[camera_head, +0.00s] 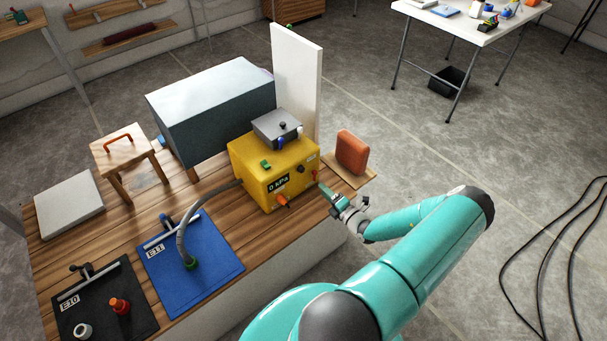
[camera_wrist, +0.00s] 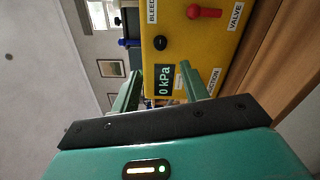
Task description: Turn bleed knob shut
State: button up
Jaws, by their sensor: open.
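The yellow box (camera_head: 256,182) stands on the wooden bench and its display reads 0 kPa. A black knob (camera_head: 301,169) is on its front, and in the wrist view the same knob (camera_wrist: 160,43) is beside the BLEED label. A red valve handle (camera_wrist: 204,12) sits to its right. My gripper (camera_head: 325,189) is in front of the right part of the box front. In the wrist view its two green fingers (camera_wrist: 161,70) are apart and empty, with the display between and behind them. The black knob is beyond the fingertips, apart from them.
An orange fitting (camera_head: 283,202) sticks out low on the box front. A red-brown block (camera_head: 352,151) stands right of the box. A grey hose (camera_head: 182,238) runs to the blue mat (camera_head: 215,262). A white panel (camera_head: 297,80) stands behind. Open floor lies to the right.

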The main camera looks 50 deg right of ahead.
aim_at(303, 171)
jog(key=w, duration=0.3)
jog(key=w+d, duration=0.1)
jog(key=w, duration=0.7)
jog(key=shift+w+d, duration=0.15)
jog(key=shift+w, duration=0.05)
grip_shut()
